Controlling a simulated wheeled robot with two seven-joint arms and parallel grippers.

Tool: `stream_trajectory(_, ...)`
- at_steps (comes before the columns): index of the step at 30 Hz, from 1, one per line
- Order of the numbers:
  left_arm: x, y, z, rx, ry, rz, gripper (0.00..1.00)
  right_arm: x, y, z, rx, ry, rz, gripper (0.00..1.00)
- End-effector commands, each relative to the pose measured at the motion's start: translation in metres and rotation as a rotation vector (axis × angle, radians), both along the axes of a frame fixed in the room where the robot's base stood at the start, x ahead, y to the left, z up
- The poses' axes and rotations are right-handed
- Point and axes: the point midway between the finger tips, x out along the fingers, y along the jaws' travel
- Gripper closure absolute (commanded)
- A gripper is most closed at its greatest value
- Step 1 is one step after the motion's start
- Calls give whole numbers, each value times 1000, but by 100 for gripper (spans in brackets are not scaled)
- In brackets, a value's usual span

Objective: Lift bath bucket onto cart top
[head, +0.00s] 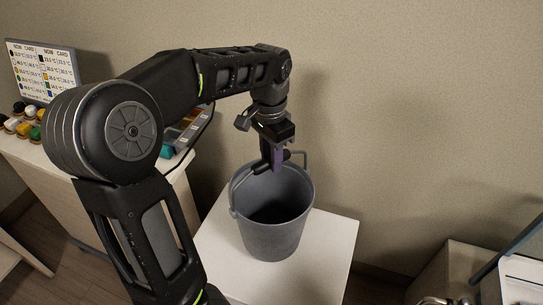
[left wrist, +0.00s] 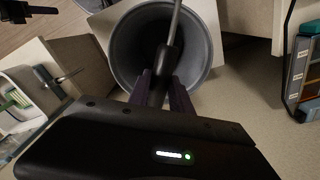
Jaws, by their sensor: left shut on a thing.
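The grey bath bucket (head: 272,230) is upright at the white cart top (head: 334,236) in the head view. I cannot tell whether its base touches the top. My left gripper (head: 270,168) is above the bucket's mouth, shut on the dark grip of its handle, which stands up. In the left wrist view, the purple fingers of my left gripper (left wrist: 160,92) close around the handle, and the round bucket (left wrist: 198,45) opens below them. The bucket's inside is dark and looks empty.
A counter (head: 50,165) at the left bears a temperature card (head: 42,72), several small coloured-lidded jars (head: 22,125) and a coloured box (head: 186,130). The wall is close behind the cart. Another cabinet (head: 462,268) stands at the lower right.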

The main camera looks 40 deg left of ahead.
Motion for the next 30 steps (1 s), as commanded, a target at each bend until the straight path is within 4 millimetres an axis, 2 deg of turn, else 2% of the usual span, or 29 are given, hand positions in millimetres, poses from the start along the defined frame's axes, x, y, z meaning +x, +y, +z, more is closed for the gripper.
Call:
stream_trajectory(18, 1, 0, -46, 0, -3, -1, 100, 2, 4, -33, 9, -14, 3, 64)
stream_trajectory(30, 1, 0, -52, 0, -4, -1, 100, 3, 4, -36, 11, -17, 3, 64)
